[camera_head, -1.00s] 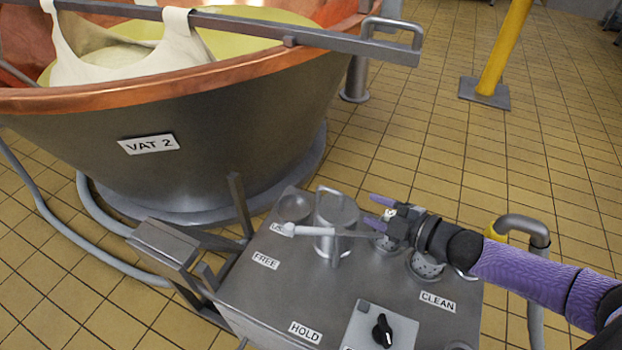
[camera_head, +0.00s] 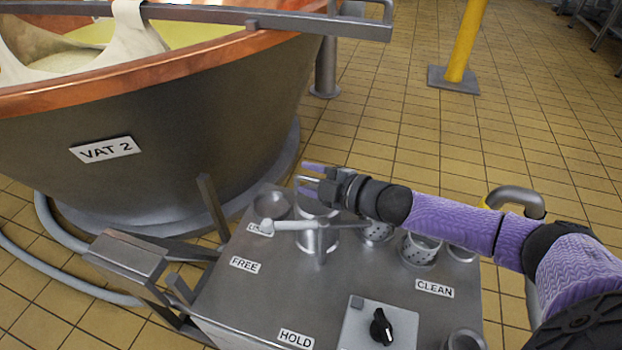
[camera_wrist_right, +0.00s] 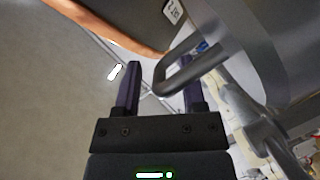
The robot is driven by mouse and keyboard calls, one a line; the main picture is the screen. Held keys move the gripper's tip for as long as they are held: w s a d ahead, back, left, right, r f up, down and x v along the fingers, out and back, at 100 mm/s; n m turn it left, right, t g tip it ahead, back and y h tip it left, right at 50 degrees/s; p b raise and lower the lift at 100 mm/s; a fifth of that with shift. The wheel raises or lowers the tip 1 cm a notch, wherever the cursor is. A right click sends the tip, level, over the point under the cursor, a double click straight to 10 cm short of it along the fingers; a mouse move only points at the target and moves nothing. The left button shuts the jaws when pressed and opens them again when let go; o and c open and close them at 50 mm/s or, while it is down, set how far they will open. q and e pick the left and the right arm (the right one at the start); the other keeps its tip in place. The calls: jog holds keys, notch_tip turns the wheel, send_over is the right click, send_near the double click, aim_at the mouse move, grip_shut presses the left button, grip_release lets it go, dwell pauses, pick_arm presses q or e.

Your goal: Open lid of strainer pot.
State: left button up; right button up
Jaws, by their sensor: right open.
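The strainer pot (camera_head: 308,242) is a metal pot standing on the steel cart top. Its lid and upper part are largely hidden behind my right gripper (camera_head: 305,178) in the head view. That gripper comes in from the right, at the lid's handle. In the right wrist view, the bent metal handle (camera_wrist_right: 173,78) reaches into the space between the two purple fingers of my open right gripper (camera_wrist_right: 163,82). The grey lid surface (camera_wrist_right: 255,45) shows to the right of the handle. My left gripper is not in view.
The cart top (camera_head: 225,300) carries labels, a black knob (camera_head: 381,328) and several perforated cups (camera_head: 420,248). A white-tipped lever (camera_head: 290,225) crosses in front of the pot. The large copper-rimmed vat (camera_head: 190,130) stands behind left. A yellow post (camera_head: 464,40) stands at back right.

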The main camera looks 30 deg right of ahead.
grip_shut()
dwell(0.8)
jog(key=shift+f, duration=0.1)
dwell(0.4)
